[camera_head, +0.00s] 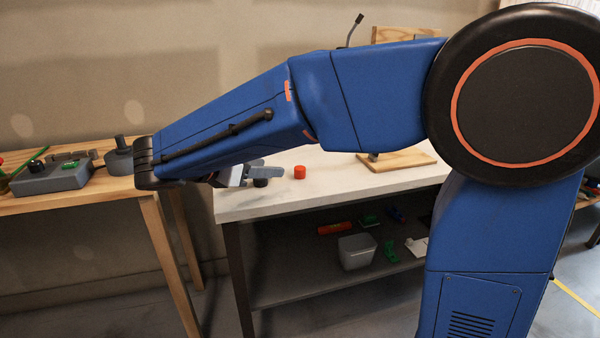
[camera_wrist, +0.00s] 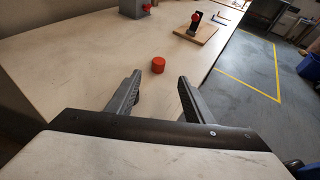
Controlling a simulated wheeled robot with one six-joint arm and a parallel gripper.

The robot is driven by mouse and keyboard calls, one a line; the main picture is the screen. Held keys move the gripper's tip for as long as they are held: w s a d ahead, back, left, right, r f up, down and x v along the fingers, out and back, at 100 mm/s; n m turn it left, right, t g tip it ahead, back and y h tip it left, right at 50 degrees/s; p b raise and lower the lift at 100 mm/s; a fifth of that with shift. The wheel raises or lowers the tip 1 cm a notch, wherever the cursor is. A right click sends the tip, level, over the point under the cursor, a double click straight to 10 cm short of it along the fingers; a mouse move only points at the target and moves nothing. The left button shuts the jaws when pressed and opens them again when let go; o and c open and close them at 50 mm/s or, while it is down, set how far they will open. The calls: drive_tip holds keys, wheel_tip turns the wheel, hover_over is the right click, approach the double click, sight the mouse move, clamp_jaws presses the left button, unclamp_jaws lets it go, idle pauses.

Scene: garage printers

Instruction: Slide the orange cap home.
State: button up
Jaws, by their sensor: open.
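An orange-red cap (camera_head: 300,172) stands on the pale worktop (camera_head: 330,180) near its left end. It also shows in the wrist view (camera_wrist: 158,65), a short cylinder ahead of my fingertips, roughly centred between them. My gripper (camera_head: 265,175) is open and empty, low over the left end of the worktop. In the wrist view my two fingers (camera_wrist: 160,78) are spread apart, and the cap touches neither. In the head view a small dark round thing (camera_head: 261,183) sits just below my fingers; I cannot tell what it is.
A wooden board with an upright post (camera_wrist: 196,28) stands further along the worktop. A wooden table (camera_head: 90,197) with a grey box (camera_head: 52,178) is left of the worktop.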

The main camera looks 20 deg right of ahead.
sight(299, 168)
drive_tip(key=x, duration=1.4)
drive_tip(key=shift+w+d+f, duration=0.15)
drive_tip(key=shift+w, duration=0.05)
drive_tip(key=c, duration=1.1)
